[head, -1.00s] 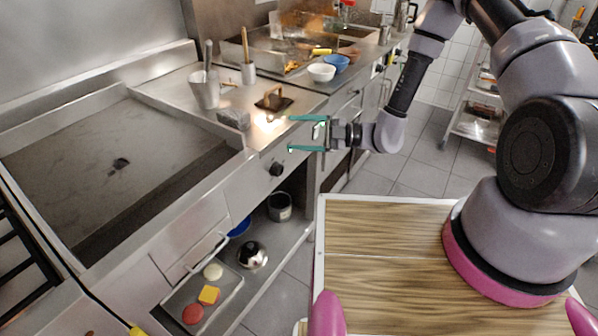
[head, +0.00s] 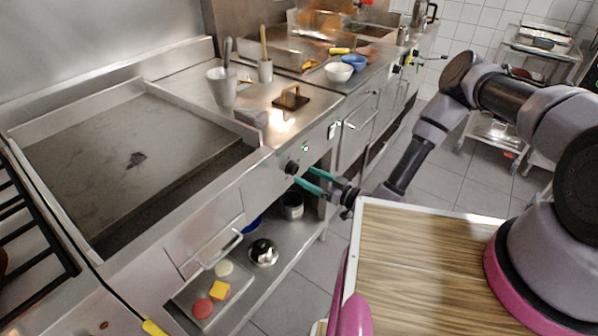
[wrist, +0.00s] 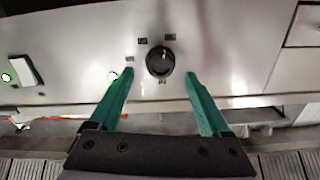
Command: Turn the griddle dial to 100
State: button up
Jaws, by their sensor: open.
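The griddle dial (head: 292,167) is a round black knob on the steel front panel below the griddle. My gripper (head: 304,176) has two teal fingers, open and empty, pointing at the panel. In the wrist view my gripper (wrist: 159,74) has one finger to each side of the dial, and I see no contact. The griddle (head: 130,160) has a flat dark plate with a small dark patch.
A pot (head: 292,205) and a shiny lid (head: 263,252) are on the shelf below the panel. A wooden-topped surface (head: 420,260) is in front. Bowls and utensils stand on the counter behind.

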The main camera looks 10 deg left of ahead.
aim_at(296, 171)
jog(key=shift+x, duration=2.3)
grip_shut()
